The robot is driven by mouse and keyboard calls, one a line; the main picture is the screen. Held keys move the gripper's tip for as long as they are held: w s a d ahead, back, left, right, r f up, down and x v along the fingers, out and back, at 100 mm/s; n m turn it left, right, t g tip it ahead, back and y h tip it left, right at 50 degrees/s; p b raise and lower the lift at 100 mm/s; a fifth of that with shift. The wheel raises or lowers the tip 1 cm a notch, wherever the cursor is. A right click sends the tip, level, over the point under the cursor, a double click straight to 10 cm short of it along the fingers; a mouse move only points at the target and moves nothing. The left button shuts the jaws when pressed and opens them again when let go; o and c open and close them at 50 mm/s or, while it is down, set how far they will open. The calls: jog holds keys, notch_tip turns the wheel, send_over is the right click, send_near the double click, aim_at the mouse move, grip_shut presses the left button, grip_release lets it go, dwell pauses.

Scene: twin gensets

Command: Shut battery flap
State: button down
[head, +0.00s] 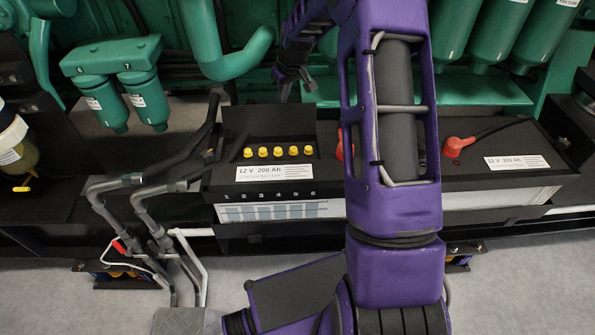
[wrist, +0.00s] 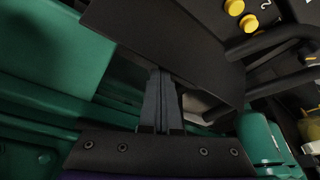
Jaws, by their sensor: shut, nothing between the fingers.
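The left battery (head: 275,172) is black with a row of yellow caps and a "12 V 200 Ah" label. Its black flap (head: 262,118) stands raised behind the caps, leaving them uncovered. In the wrist view the flap (wrist: 165,45) is a large dark panel, with yellow caps (wrist: 240,15) beyond it. My gripper (head: 285,96) is behind the flap, in front of the green engine. In the wrist view my gripper (wrist: 160,75) is shut and empty, its tips at the flap's near edge; I cannot tell whether they touch.
My purple arm crosses the middle, hiding part of the batteries. A second battery (head: 495,160) with a red terminal cover (head: 456,146) lies to the right. Grey pipes (head: 140,205) rise at the left. Green engine parts (head: 225,45) fill the back. Grey floor (head: 510,290) is free in front.

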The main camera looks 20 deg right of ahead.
jog(key=shift+s+f, duration=0.45)
jog(key=shift+f, duration=0.05)
jog(key=s+a, duration=0.2)
jog(key=s, duration=0.6)
jog(key=shift+a+r, duration=0.2)
jog(key=shift+r, duration=0.1)
dwell(0.3)
jog(key=s+a+r+p, duration=0.1)
jog(key=s+r+p, duration=0.2)
jog(key=s+r, duration=0.1)
jog(key=shift+a+r, duration=0.2)
jog(key=shift+r, duration=0.5)
jog(key=shift+s, duration=0.1)
dwell(0.9)
